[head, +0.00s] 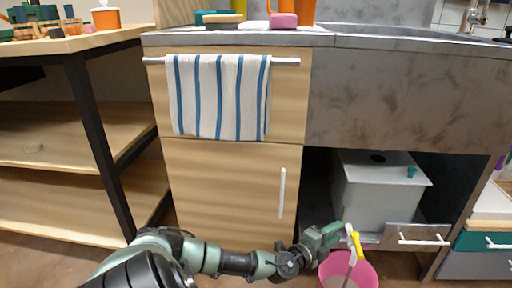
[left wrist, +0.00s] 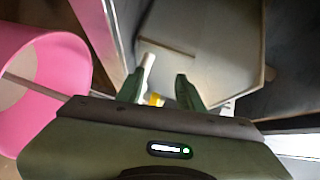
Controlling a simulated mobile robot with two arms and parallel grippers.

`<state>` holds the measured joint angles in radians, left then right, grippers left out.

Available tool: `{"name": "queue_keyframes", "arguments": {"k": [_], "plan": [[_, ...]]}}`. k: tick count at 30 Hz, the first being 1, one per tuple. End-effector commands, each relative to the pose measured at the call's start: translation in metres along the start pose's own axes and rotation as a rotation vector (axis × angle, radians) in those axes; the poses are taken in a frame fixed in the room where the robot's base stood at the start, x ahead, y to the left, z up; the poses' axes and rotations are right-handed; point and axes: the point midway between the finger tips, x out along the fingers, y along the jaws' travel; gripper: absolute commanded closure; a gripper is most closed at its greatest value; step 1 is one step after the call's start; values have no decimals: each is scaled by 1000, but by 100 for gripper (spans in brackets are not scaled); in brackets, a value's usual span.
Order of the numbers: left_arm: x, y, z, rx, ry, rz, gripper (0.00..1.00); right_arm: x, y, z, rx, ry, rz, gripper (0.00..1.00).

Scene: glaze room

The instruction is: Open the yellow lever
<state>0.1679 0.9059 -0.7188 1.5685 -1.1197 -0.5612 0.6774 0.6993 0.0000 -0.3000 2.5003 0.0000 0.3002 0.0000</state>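The yellow lever (head: 357,245) is a short bar beside a white pipe piece (head: 349,231), low in front of the sink cabinet and above a pink bucket (head: 368,275). My left gripper (head: 332,234) is just left of the lever in the head view. In the left wrist view its two fingers (left wrist: 160,90) stand apart. The white piece (left wrist: 148,68) and a bit of the yellow lever (left wrist: 154,99) show between them, nearer the left finger, with a gap to the right finger. Most of the lever is hidden there by the gripper. My right gripper is not in view.
A grey box (head: 375,200) with a teal knob (head: 411,172) stands in the open space under the sink. A wooden cabinet door with a white handle (head: 282,193) is behind my left arm. A striped towel (head: 220,97) hangs above. Shelves (head: 60,190) stand at left.

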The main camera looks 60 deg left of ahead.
Motion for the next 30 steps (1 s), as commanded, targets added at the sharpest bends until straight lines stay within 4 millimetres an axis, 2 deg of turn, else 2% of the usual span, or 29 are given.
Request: {"name": "queue_keyframes", "arguments": {"k": [1,11,14,23,30], "plan": [[-14,1,-3,-3,-1,10,63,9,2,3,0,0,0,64],[-78,0,-4,-4,-5,8,63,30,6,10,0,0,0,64],[-80,-5,5,-23,-46,39,63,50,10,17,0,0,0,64],[-90,7,31,-85,-166,165,63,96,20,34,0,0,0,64],[-108,20,48,-142,-255,266,63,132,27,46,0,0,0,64]]}}
